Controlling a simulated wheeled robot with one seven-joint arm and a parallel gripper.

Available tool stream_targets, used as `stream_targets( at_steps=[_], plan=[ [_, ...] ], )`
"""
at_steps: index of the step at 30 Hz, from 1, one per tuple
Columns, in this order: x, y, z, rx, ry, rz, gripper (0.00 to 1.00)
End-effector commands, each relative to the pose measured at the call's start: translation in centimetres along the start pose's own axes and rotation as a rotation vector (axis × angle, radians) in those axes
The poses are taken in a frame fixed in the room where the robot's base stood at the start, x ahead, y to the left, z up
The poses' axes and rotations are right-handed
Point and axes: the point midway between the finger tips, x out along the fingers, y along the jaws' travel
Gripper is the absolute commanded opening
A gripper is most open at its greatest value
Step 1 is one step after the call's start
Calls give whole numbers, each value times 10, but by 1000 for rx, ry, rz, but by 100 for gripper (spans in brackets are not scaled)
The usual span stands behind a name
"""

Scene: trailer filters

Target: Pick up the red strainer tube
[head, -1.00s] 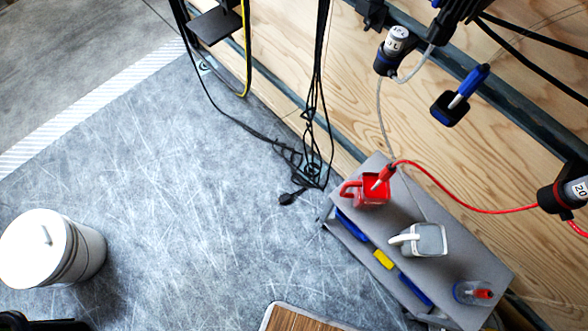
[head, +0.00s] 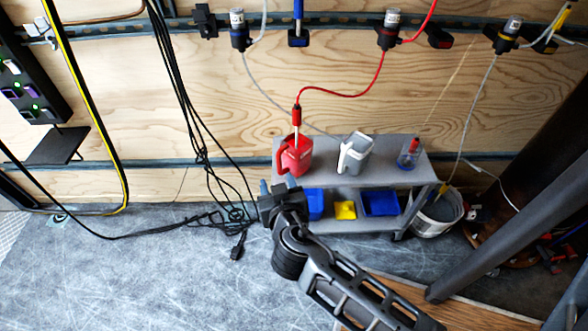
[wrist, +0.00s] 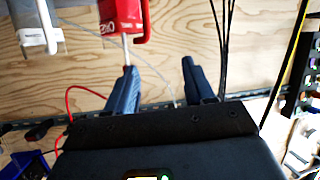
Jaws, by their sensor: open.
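The red strainer tube (head: 297,118) stands upright in the red jug (head: 295,155), with a red top, a pale shaft and a red hose leading up from it. The jug is at the left end of the grey shelf's top. My gripper (head: 271,188) is in front of the shelf's left end, below and left of the jug in the head view. In the wrist view, which looks upside down, my gripper (wrist: 160,70) is open and empty. The tube's pale shaft (wrist: 126,48) shows there beneath the jug (wrist: 121,14); its red top is hidden behind the left finger.
Blue and yellow bins are below. Black cables (head: 190,110) hang at the left. A white bucket (head: 438,215) and dark column (head: 530,140) are at the right.

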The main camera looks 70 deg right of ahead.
Motion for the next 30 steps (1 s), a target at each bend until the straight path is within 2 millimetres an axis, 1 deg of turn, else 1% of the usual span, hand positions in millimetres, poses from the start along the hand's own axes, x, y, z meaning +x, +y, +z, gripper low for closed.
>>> stream_targets(
  at_steps=[1, 3, 6, 10, 15, 23, 30],
  plan=[
    [29, 8, -6, 32, 48, 89, 53],
    [54, 20, -22, 72, 111, 196, 53],
    [78, 38, -45, 121, 200, 317, 53],
    [93, 54, -67, 161, 284, 413, 53],
    [104, 64, -79, 179, 324, 452, 53],
    [126, 75, -84, 179, 322, 452, 53],
    [157, 89, -87, 178, 321, 451, 53]
  ],
)
